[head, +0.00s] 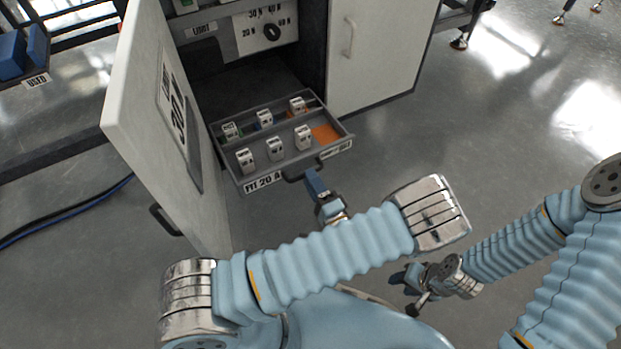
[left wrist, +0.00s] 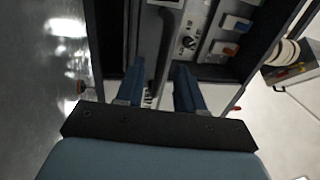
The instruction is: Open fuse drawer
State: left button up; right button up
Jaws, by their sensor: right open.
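The fuse drawer (head: 215,137) is slid out of the cabinet's lower bay, with white fuses (head: 275,143) standing in it. Its dark handle (head: 291,177) is on the front, between the "FTI 20 A" label (head: 263,182) and a second label. My left gripper (head: 314,182) is at the right end of this handle. In the left wrist view a dark bar handle (left wrist: 161,55) lies between its blue fingers (left wrist: 160,88), which stand apart with gaps beside the bar. My right gripper (head: 403,281) is open and empty, low at the right, away from the drawer.
The cabinet door (head: 150,110) stands open left of the drawer. A closed door (head: 375,45) is at the right. A dial panel (head: 265,30) is above the bay. Blue bins (head: 20,52) are far left; a cable (head: 75,213) lies on the floor.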

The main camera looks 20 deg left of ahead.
pick_arm(q)
jog(key=b+v, duration=0.3)
jog(key=v, duration=0.9)
jog(key=shift+s+d, duration=0.15)
jog(key=shift+s, duration=0.1)
jog(key=shift+f, duration=0.15)
